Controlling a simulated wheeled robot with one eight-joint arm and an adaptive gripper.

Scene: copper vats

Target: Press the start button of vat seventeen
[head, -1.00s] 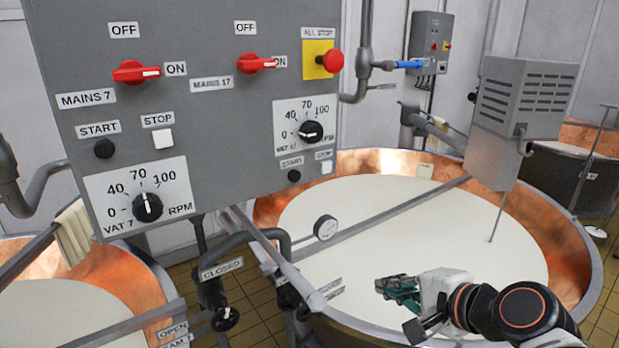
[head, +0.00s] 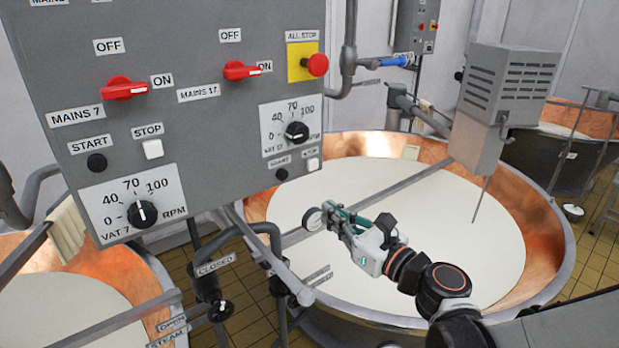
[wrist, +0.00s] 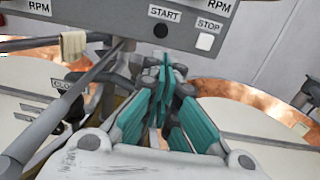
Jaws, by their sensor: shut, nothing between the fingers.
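The start button of vat seventeen is a small black round button (head: 281,174) low on the right of the grey control panel, below the vat 17 speed dial (head: 296,132). A white stop button (head: 313,164) sits to its right. In the wrist view the black start button (wrist: 160,31) shows under its START label, just beyond the fingertips. My gripper (head: 334,214) has teal fingers, shut and empty. It hangs over the right vat, below and right of the button, apart from the panel. The fingers also show in the wrist view (wrist: 165,66).
The red mains 17 switch (head: 241,71) points to ON. A red all-stop button (head: 317,65) is at the panel's right edge. Vat 7's black start button (head: 96,163) is further left. Pipes and a gauge (head: 314,219) lie below the panel, the gauge close to my fingers.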

